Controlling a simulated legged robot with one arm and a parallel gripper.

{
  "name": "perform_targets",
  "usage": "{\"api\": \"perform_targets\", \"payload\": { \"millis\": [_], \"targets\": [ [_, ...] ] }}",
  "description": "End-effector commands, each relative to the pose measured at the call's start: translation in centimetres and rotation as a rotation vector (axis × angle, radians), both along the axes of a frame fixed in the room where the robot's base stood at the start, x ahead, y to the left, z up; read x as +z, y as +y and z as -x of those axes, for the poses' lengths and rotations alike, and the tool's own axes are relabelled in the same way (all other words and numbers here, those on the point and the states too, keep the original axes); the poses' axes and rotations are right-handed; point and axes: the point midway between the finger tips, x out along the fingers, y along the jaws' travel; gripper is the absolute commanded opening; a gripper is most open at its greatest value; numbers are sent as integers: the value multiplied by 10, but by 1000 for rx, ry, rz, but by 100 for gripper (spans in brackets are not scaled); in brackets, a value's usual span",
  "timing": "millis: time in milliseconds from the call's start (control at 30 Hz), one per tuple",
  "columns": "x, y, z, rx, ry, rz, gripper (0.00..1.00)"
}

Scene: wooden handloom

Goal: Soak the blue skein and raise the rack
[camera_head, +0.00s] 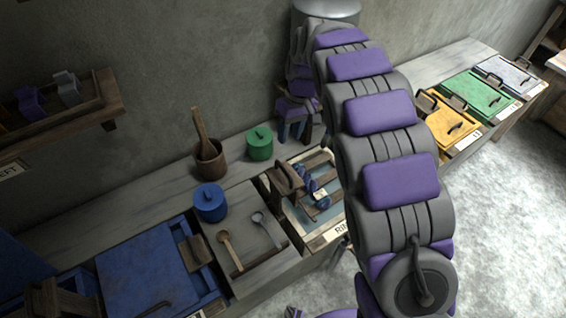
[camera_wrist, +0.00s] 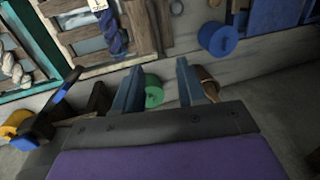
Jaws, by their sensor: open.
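The blue skein (camera_head: 311,186) with a small white tag lies across the slatted wooden rack (camera_head: 326,205) of the vat labelled RIN... (camera_head: 322,241), which holds pale blue liquid. I cannot tell whether the skein touches the liquid. The skein also shows at the top of the wrist view (camera_wrist: 115,38), beside the wooden slats (camera_wrist: 150,28). My arm hides part of the rinse vat's right side.
The green jar (camera_head: 260,143), a wooden mortar with pestle (camera_head: 210,158) and a blue jar (camera_head: 210,203) stand on the bench. A blue lidded vat (camera_head: 150,268) and two ladles (camera_head: 230,252) are left. Yellow (camera_head: 447,124), green (camera_head: 474,96) and grey-blue (camera_head: 508,76) vats are right.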

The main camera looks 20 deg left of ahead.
Motion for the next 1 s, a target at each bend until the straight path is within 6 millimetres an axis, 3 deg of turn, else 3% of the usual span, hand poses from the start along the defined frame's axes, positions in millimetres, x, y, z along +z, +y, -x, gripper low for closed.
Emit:
{"api": "perform_targets", "payload": {
  "millis": [400, 600, 1000],
  "targets": [
    [-84, 13, 13, 1, 3, 5, 40],
    [-113, 16, 17, -1, 2, 5, 40],
    [-125, 13, 20, -1, 1, 0, 40]
  ]
}}
